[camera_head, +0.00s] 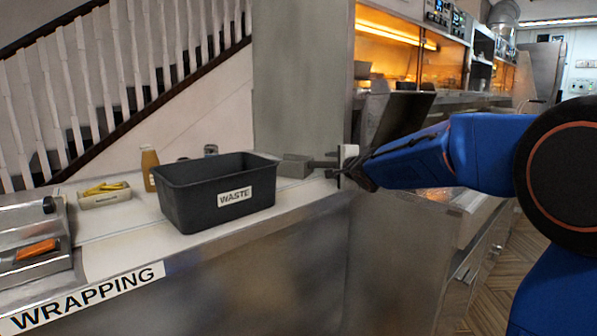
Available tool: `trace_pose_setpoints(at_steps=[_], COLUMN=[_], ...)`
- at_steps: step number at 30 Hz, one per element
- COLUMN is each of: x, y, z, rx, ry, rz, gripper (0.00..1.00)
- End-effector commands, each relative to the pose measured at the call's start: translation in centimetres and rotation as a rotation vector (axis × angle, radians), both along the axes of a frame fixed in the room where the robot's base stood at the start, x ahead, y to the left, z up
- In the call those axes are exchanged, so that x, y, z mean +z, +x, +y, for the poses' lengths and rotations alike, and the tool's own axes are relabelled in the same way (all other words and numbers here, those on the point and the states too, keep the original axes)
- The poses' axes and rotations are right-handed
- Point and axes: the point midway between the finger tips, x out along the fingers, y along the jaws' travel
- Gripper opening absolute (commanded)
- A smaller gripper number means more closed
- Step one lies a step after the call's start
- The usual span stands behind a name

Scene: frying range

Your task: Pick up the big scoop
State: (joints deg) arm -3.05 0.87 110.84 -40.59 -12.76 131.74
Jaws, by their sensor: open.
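A grey metal scoop (294,166) lies on the counter behind the right end of the black waste bin. It looks like the big scoop, and its short handle points right. My gripper (350,170) is open at the counter's right end, beside the handle end. The gripper's jaws look dark and small from here. I cannot tell whether the handle is between them or whether they touch it.
The black bin (222,200) labelled WASTE stands on the white counter (130,247). A sauce bottle (150,168), a small tray of yellow items (104,195) and a metal wrapping unit (35,240) are further left. A dark tilted panel (403,116) rises behind my arm.

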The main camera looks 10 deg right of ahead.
Motion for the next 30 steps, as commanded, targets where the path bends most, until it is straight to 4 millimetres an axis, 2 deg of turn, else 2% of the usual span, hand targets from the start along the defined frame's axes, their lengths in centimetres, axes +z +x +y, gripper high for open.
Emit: trace_pose_setpoints(at_steps=[3, 9, 18, 19, 24, 30], x=[-0.6, -1.0, -1.1, -1.1, -1.1, -1.0], y=[1.6, 3.4, 3.8, 3.8, 3.8, 3.8], z=[0.5, 0.9, 0.9, 0.9, 0.9, 0.9], rx=[0.000, 0.000, 0.000, 0.000, 0.000, 0.000], ry=[0.001, 0.000, -0.001, 0.000, 0.000, 0.000], rz=[0.001, 0.000, 0.000, 0.000, 0.000, 0.000], gripper=[0.42, 0.42, 0.42, 0.39, 0.00, 0.00])
